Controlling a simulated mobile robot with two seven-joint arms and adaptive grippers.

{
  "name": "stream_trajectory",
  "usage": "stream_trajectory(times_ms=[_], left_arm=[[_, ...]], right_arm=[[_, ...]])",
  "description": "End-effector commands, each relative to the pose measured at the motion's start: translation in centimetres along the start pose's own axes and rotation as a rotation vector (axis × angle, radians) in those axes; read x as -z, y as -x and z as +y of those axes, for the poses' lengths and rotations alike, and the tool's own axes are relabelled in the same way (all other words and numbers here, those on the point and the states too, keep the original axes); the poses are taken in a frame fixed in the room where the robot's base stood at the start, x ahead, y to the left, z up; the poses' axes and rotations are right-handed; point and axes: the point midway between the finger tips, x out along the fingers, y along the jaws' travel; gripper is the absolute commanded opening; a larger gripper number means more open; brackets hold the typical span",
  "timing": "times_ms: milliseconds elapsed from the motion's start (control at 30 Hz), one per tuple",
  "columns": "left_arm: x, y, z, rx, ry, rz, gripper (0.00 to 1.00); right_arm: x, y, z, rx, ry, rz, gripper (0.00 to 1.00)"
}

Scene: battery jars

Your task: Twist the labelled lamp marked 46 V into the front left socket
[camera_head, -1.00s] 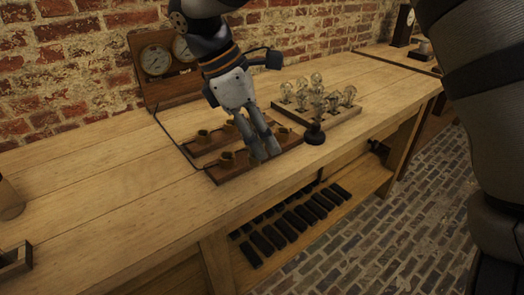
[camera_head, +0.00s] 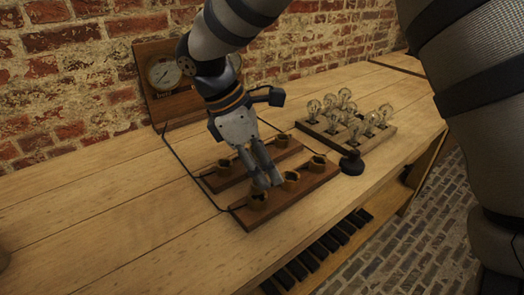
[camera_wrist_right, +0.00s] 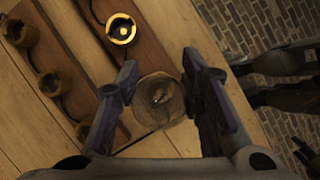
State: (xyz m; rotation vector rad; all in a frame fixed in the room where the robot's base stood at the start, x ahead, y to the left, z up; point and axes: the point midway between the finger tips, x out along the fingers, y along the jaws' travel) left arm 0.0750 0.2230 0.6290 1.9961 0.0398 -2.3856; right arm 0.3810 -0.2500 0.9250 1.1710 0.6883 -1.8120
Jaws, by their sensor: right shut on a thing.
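My right gripper (camera_head: 266,182) is shut on a round glass lamp (camera_wrist_right: 160,98), held between its two fingers in the right wrist view. No marking on the lamp is readable. My left gripper is not in view.
The front right socket (camera_head: 317,163) and a rear socket board (camera_head: 238,172) are nearby. A wooden rack (camera_head: 387,132) of several lamps and a black knob-like object (camera_head: 351,163) stand to the right. Gauges (camera_head: 165,73) stand behind.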

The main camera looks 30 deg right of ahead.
Motion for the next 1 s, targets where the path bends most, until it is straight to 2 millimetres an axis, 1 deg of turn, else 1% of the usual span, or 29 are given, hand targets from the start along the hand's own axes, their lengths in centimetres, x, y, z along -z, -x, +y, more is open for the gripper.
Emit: stream_trajectory(times_ms=[67,367,567,1000], left_arm=[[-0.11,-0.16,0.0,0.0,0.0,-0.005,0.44],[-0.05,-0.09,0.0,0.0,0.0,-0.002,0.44],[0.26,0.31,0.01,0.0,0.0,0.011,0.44],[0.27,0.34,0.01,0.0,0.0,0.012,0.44]], right_arm=[[0.16,-0.31,-0.01,0.0,0.001,0.001,0.11],[0.11,-0.21,0.0,-0.003,-0.001,0.003,0.11],[-0.01,-0.09,0.04,-0.003,-0.011,-0.001,0.11],[0.14,-0.41,0.02,0.001,-0.011,-0.003,0.11]])
